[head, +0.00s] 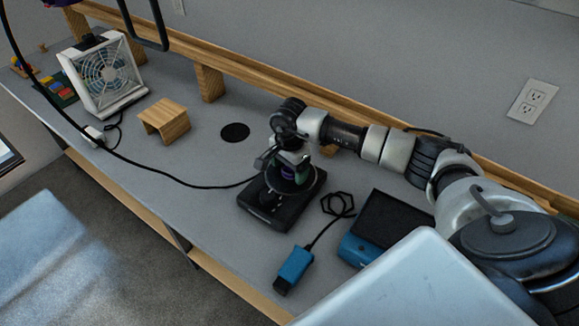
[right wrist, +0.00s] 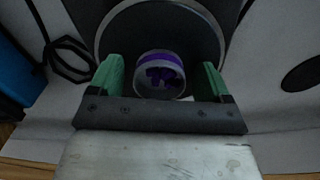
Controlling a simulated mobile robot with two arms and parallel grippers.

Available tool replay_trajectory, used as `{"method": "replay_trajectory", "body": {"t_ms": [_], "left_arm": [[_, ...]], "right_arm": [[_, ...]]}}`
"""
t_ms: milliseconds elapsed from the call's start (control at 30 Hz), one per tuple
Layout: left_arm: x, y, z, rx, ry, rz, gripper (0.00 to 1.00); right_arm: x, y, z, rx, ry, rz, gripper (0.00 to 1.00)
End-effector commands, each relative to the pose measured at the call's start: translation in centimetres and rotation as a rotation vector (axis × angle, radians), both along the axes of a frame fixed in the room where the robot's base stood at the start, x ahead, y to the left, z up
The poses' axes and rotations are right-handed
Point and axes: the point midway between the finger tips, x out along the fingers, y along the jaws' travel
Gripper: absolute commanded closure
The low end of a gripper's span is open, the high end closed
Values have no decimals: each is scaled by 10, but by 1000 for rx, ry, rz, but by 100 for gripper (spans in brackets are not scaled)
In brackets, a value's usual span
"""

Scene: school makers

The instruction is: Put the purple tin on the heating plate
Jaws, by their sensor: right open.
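The purple tin (right wrist: 158,75) is small and round, with a purple band and a purple pattern on its lid. In the right wrist view it stands on the round plate of the heating plate (right wrist: 206,22), between the two green fingers of my right gripper (right wrist: 160,82), with gaps on both sides. In the head view the heating plate (head: 265,213) is a black device on the bench. My right gripper (head: 291,166) is low over it and hides most of the tin (head: 289,173). The right gripper is open. My left gripper is not in view.
A blue device with a dark top (head: 390,223) and a blue handheld piece with a cable (head: 294,266) are right of the heating plate. A black disc (head: 235,132), a wooden stand (head: 165,121) and a fan (head: 104,76) are to the left. A wooden rail runs behind.

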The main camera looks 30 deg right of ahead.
Motion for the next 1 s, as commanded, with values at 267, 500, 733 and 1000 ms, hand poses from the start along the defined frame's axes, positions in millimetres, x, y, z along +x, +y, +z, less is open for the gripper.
{"method": "replay_trajectory", "body": {"t_ms": [267, 500, 733, 1000], "left_arm": [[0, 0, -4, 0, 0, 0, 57], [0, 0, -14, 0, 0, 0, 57], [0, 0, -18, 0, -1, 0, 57], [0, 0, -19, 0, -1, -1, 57]], "right_arm": [[1, 0, 30, -1, -5, 1, 21], [1, 0, 83, 0, -5, 1, 21], [1, 0, 116, 0, -3, 0, 21], [0, 0, 123, 0, 1, 0, 21]]}}
